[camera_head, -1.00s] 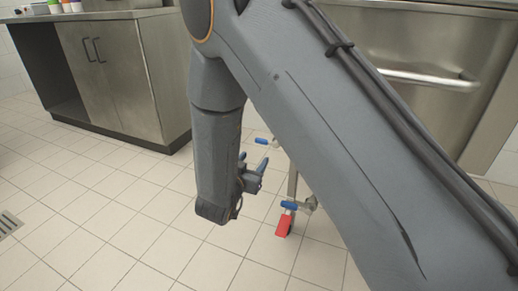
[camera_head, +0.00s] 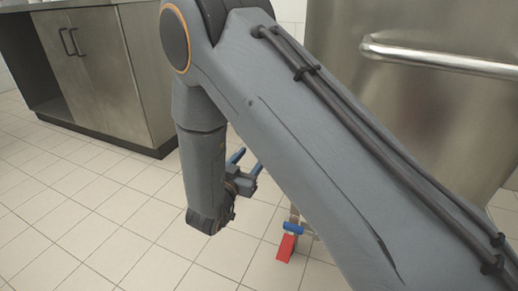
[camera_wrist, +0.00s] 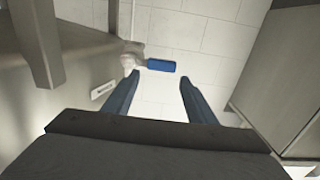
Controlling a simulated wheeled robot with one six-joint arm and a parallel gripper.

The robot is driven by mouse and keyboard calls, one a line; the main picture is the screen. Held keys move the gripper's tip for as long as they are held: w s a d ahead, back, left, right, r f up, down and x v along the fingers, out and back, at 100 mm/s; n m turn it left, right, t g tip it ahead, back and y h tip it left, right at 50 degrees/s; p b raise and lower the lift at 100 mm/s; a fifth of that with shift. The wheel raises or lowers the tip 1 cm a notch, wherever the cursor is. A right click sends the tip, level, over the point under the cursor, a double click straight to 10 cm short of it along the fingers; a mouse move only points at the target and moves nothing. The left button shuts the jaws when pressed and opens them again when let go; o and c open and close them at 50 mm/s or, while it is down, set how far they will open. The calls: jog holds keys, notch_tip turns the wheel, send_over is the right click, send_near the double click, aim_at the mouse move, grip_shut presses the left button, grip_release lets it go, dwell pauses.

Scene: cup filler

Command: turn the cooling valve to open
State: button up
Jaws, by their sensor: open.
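A valve with a blue lever handle (camera_head: 293,229) and a red piece (camera_head: 287,248) under it shows low in the head view, partly behind my arm. In the wrist view a blue handle (camera_wrist: 161,66) on a pale valve body (camera_wrist: 131,60) lies just beyond my fingertips. I cannot tell whether these are the same valve, or which is the cooling valve. My gripper (camera_wrist: 160,79) is open and empty, its fingers spread on both sides of the handle's line of sight. In the head view my gripper (camera_head: 246,162) shows beside my forearm, apart from the red-marked valve.
A steel tank (camera_head: 410,85) with a horizontal bar handle (camera_head: 440,62) stands at the right. A steel cabinet (camera_head: 105,75) stands at the back left. A small label plate (camera_wrist: 103,89) is left of my fingers. Tiled floor (camera_head: 60,220) is clear at the left.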

jog(key=shift+b+x, duration=1.05)
jog(key=shift+x, duration=1.65)
jog(key=shift+a, duration=0.15)
jog(key=c, duration=1.2)
jog(key=shift+s, duration=0.1)
